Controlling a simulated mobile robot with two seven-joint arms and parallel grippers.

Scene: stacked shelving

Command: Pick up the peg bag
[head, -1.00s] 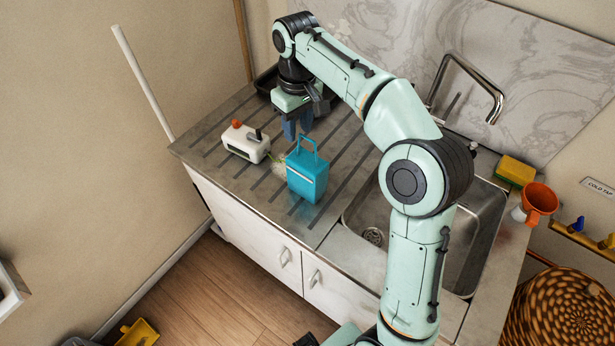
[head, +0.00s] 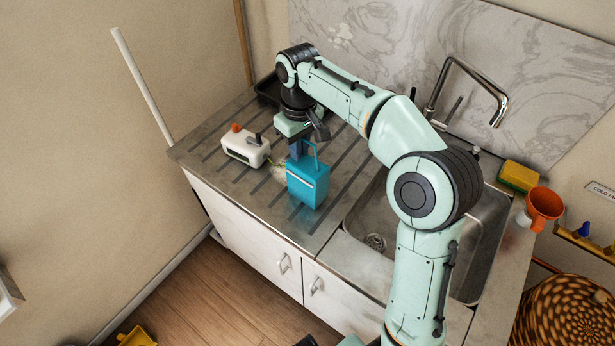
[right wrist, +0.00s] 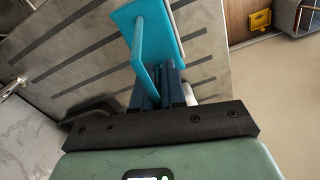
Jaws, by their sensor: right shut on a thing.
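The peg bag is the blue, box-like bag (head: 308,187) with a hoop handle, upright on the grooved steel drainer left of the sink. In the right wrist view the bag (right wrist: 166,28) shows at the top, its handle running down to the fingers. My right gripper (head: 300,152) is at the bag's top, just behind it, and is shut on the handle. Its dark blue fingers (right wrist: 160,85) meet at the handle's end in the right wrist view. The fingertips are partly hidden by the bag in the head view. My left gripper is out of view.
A white box-shaped item with an orange knob (head: 246,146) stands close left of the bag. A black tray (head: 268,90) lies behind the gripper. The drainer's front is clear.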

